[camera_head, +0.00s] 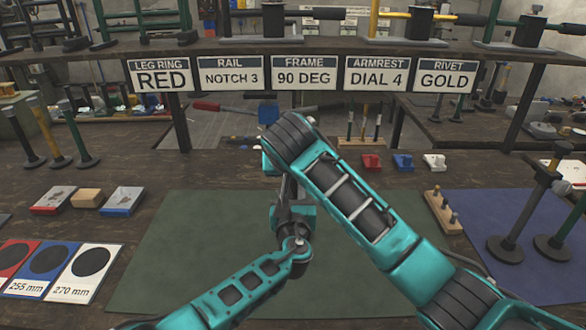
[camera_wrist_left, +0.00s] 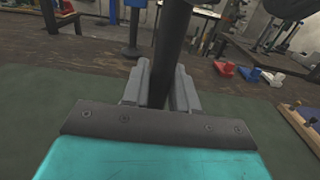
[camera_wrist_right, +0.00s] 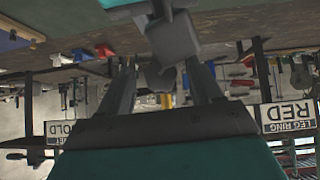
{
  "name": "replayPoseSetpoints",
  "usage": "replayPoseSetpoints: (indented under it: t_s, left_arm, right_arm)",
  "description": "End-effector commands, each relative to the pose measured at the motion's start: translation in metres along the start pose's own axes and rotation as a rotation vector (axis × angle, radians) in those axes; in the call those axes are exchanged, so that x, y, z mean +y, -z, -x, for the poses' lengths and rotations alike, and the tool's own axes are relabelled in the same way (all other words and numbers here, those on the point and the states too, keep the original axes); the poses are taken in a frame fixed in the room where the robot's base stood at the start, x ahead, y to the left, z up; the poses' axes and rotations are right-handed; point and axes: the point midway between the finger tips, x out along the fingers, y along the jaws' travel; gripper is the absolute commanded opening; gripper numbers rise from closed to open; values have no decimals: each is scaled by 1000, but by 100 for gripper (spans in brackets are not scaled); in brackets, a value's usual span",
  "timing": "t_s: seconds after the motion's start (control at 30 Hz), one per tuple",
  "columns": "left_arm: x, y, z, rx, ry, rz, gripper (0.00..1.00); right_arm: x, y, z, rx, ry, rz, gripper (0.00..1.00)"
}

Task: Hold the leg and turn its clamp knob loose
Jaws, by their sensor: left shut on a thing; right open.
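The leg is a dark tube (camera_wrist_left: 172,45) standing nearly upright between the fingers of my left gripper (camera_wrist_left: 160,92), which is shut on it. In the head view, my left gripper (camera_head: 289,208) is over the green mat, partly hidden by my right arm. In the right wrist view, which is upside down, my right gripper (camera_wrist_right: 165,88) is open. A grey clamp block (camera_wrist_right: 174,38) and a small dark rounded piece, seemingly its knob (camera_wrist_right: 158,75), show ahead of and between its fingers. I cannot tell whether they touch it. My right gripper is mostly hidden in the head view.
The green mat (camera_head: 180,240) is otherwise mostly clear. Black-footed posts (camera_head: 510,245) stand on the blue mat at right. Size cards (camera_head: 85,270) lie at left. A small peg block (camera_head: 443,212) and coloured clips (camera_head: 402,162) sit beyond. A signed shelf (camera_head: 300,73) spans the back.

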Motion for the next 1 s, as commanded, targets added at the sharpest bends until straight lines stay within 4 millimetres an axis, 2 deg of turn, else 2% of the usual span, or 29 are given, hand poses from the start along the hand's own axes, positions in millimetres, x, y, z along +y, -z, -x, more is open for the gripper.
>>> replayPoseSetpoints:
  t_s: [0.27,0.37,0.6,0.8,1.0]
  left_arm:
    - [1,-1,-1,-2,-1,0,0]
    - [1,-1,-1,-2,-1,0,0]
    - [1,-1,-1,-2,-1,-1,0]
    - [1,-1,-1,-2,-2,-1,0]
    - [1,-1,-1,-2,-2,-1,0]
  right_arm:
    - [-1,1,7,3,2,0,64]
    - [-1,1,19,4,4,0,64]
    - [-2,1,70,6,6,-2,64]
    - [-1,1,105,4,4,0,64]
    - [0,0,120,1,1,-1,64]
